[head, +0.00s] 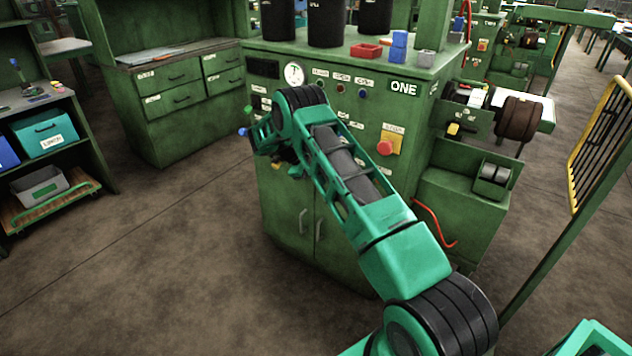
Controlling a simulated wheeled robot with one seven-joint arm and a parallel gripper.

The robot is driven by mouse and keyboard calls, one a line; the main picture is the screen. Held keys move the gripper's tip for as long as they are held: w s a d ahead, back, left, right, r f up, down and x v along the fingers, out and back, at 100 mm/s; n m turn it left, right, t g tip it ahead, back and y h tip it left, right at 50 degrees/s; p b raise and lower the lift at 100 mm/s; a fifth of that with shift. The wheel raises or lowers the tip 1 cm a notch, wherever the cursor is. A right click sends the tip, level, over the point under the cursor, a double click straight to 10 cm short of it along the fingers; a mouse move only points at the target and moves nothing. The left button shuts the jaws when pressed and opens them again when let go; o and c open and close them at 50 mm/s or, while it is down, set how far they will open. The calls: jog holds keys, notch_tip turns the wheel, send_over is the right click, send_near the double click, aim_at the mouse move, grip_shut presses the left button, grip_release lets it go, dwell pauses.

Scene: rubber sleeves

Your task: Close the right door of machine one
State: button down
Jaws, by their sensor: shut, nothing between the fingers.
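Machine one is the green cabinet with the ONE sign (403,88) on its upper front. Its lower front has two green doors with upright handles side by side near the middle seam. The left door (283,208) looks flush with the front. The right door (340,245) also looks near flush; my arm covers its upper and right parts, so I cannot tell whether a small gap is left. My gripper (284,166) is small and partly hidden behind my wrist, in front of the upper left door, below the gauge panel. It looks shut and holds nothing that I can see.
A red button (386,147) on a yellow plate projects from machine one's front. A green side unit (462,205) with a red hose stands at its right. A yellow barrier (600,140) is at far right. Drawers (190,85) stand at left. The floor (170,250) in front is clear.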

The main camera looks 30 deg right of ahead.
jog(key=shift+w+d+r, duration=0.25)
jog(key=shift+w+d, duration=0.05)
jog(key=shift+d, duration=0.2)
jog(key=a+r, duration=0.7)
jog(key=a, duration=0.4)
jog(key=s+d+r+n+y, duration=0.1)
jog(key=s+d+r+n, duration=0.2)
jog(key=s+r, duration=0.3)
jog(key=s+d+r+n+y, duration=0.1)
jog(key=s+d+r+n, duration=0.2)
jog(key=r, duration=0.6)
jog(key=s+d+r+n+y, duration=0.1)
jog(key=s+r+n, duration=0.25)
jog(key=s, duration=0.45)
jog(key=s+r+n, duration=0.2)
jog(key=s+r, duration=0.2)
jog(key=s, duration=0.3)
jog(key=s+a+n+y, duration=0.2)
jog(key=s+a+n, duration=0.3)
jog(key=s, duration=1)
jog(key=s+a+f+n+t+y, duration=0.1)
jog(key=s+a+n, duration=0.3)
jog(key=s, duration=1.2)
jog(key=shift+a+f+n+y, duration=0.2)
jog(key=shift+a+n+y, duration=0.15)
jog(key=shift+n+y, duration=0.5)
